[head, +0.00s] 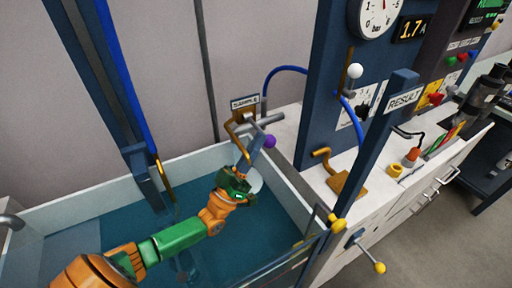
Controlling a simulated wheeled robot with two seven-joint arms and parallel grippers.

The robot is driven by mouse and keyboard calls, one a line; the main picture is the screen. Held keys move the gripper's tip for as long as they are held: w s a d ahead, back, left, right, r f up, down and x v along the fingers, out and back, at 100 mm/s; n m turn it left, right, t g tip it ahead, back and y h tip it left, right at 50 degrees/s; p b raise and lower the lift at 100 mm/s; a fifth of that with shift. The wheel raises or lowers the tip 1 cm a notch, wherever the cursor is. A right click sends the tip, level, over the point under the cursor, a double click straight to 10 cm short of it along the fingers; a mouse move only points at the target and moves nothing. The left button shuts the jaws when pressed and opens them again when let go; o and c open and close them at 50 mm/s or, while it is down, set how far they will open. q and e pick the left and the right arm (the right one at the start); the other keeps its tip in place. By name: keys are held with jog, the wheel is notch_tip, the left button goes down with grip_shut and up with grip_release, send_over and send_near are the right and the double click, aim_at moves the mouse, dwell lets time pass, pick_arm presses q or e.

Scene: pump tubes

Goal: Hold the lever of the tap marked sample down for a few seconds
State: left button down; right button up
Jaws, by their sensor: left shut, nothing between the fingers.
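The tap marked SAMPLE is at the back right corner of the water tank, with its sign (245,102) above it. It has a brass spout (237,138) and a grey metal cross bar (264,121). A purple ball (270,142), which looks like the lever's knob, sits just below the bar. My left gripper (257,151) reaches up from the lower left. Its fingers are shut and empty, their tips right beside the purple ball. I cannot tell whether they touch it. The lever's stem is mostly hidden. My right gripper is not in view.
The tank (90,199) holds blue water below my arm. A blue post with the RESULT sign (404,99) stands to the right. Behind it are a white-knobbed lever (355,71), a pressure gauge (377,14) and a white counter. A yellow-knobbed valve (380,267) is front right.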

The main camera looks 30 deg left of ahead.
pick_arm(q)
jog(key=f+m+g+h+b, duration=0.1)
jog(key=m+h+b, duration=0.1)
jog(key=m+h, duration=0.1)
jog(key=f+m+g+h+b, duration=0.1)
jog(key=m+h+b, duration=0.2)
jog(key=m, duration=0.1)
jog(key=f+m+g+h+b, duration=0.2)
jog(key=m+h+b, duration=0.1)
jog(key=shift+w+a+f+m, duration=0.1)
jog(key=shift+w+a+m, duration=0.1)
jog(key=shift+a+m, duration=0.2)
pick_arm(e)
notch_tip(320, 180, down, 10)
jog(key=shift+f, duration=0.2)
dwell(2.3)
pick_arm(q)
jog(key=b+v, duration=0.3)
jog(key=v, duration=0.4)
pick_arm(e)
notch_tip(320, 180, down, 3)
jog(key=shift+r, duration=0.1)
